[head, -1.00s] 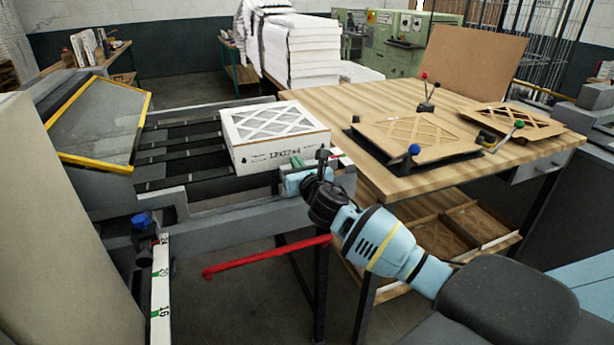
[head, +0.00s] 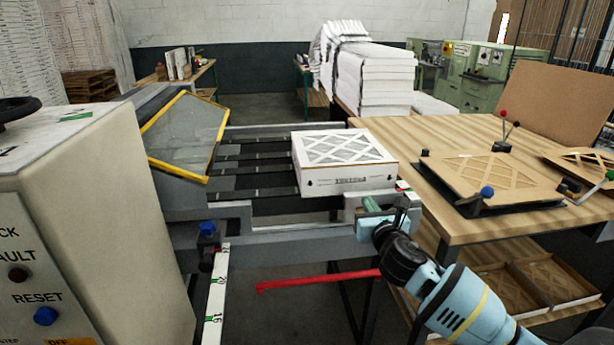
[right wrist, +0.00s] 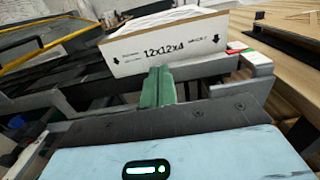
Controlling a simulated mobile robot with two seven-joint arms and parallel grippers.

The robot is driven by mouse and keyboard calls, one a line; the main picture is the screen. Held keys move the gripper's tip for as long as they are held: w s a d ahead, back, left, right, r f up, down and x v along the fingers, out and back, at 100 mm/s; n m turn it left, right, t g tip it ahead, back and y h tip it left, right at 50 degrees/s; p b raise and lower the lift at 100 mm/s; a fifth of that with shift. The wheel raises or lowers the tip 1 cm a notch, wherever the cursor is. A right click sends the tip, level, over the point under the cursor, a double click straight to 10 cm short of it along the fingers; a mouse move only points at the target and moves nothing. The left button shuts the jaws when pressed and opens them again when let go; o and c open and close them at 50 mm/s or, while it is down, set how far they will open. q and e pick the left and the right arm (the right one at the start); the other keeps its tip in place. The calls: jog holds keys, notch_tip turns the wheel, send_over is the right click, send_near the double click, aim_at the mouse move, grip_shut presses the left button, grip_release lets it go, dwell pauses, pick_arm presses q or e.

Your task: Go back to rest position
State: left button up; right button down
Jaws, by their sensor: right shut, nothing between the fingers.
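My right gripper (head: 371,205) is near the front right end of the conveyor frame, just in front of the boxed filter (head: 345,181). In the right wrist view, its green fingers (right wrist: 158,88) are together with nothing between them. They point toward the front face of the box (right wrist: 165,48), which is marked 12x12x4, and look apart from it. The box lies flat on the dark conveyor rails (head: 262,184), with a lattice top. My left gripper is not in view.
A wooden table (head: 425,140) at right bears a fixture with a cardboard lattice (head: 495,178). A red bar (head: 315,281) juts out below the conveyor. A control cabinet (head: 100,200) with a blue reset button fills the left. White stacks (head: 375,75) stand behind.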

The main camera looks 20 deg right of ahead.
jog(key=s+a+f+m+g+y, duration=0.1)
jog(key=s+a+f+m+g, duration=0.1)
jog(key=s+a+f+m, duration=0.45)
jog(key=s+a+f+m+g+y, duration=0.1)
jog(key=s+f+m+y, duration=0.15)
jog(key=f, duration=0.65)
jog(key=s+a+f+m+g+y, duration=0.1)
jog(key=s+a+f+m+g, duration=0.15)
jog(key=s+f, duration=0.35)
jog(key=s+a+f+m+g, duration=0.1)
jog(key=s+a+f+m, duration=0.1)
jog(key=s+f+m, duration=0.2)
jog(key=s+a+f+m+g+y, duration=0.1)
jog(key=s+a+f+m, duration=0.2)
jog(key=s+m, duration=0.6)
jog(key=s+a+f+m+g, duration=0.1)
jog(key=s+a+f+m, duration=0.2)
jog(key=s+f+m, duration=0.3)
jog(key=s+m, duration=0.1)
jog(key=s, duration=0.4)
jog(key=shift+s+a, duration=0.2)
jog(key=shift+a, duration=0.05)
jog(key=shift+y, duration=0.25)
